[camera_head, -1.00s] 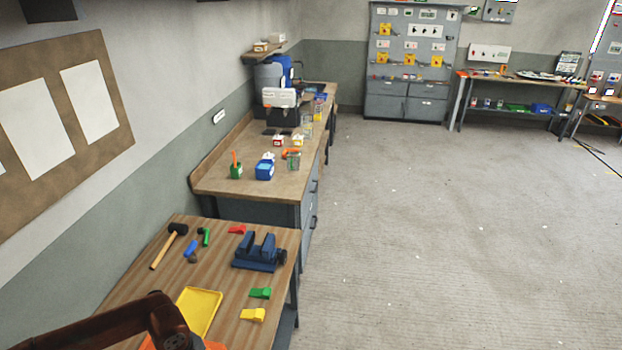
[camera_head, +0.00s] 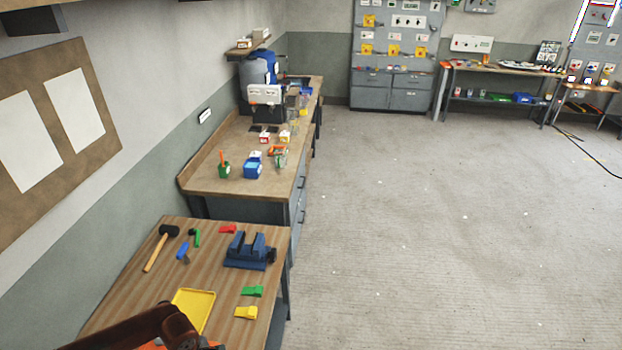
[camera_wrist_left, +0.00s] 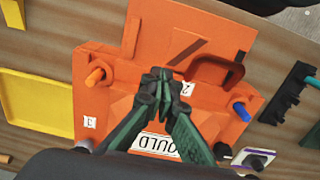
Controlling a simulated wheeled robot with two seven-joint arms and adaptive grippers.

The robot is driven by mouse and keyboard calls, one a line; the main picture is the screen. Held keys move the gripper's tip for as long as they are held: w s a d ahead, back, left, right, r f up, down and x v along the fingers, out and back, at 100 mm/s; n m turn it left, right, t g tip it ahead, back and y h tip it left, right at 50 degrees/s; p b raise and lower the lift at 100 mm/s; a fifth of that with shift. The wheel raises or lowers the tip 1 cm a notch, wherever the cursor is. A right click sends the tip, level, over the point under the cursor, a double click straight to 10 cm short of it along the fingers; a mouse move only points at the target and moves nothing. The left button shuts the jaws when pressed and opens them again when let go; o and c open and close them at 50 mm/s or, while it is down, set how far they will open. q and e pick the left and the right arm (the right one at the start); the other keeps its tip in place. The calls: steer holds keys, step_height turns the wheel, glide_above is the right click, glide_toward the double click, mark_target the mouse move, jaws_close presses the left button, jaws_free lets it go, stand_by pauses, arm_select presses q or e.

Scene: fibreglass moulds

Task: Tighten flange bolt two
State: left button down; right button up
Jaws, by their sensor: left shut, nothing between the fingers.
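In the head view, my arm hides most of the mould. My right gripper is out of view.
On the table are a yellow tray (camera_head: 207,295), a blue vise (camera_head: 250,252), a mallet (camera_head: 160,245), small hand tools and red, green (camera_head: 252,291) and yellow (camera_head: 246,313) pieces. A longer workbench (camera_head: 215,178) stands behind. The floor to the right is clear.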

arm_select(q)
step_height(320, 180, down, 3)
steer(key=b, duration=0.2)
steer(key=shift+f+b, duration=0.15)
steer(key=shift+b, duration=0.15)
steer(key=shift+a, duration=0.3)
stand_by(0.4)
steer(key=shift+b, duration=0.65)
steer(key=shift+s+a+b, duration=0.15)
steer(key=shift+s+b, duration=0.1)
steer(key=shift+b, duration=1.2)
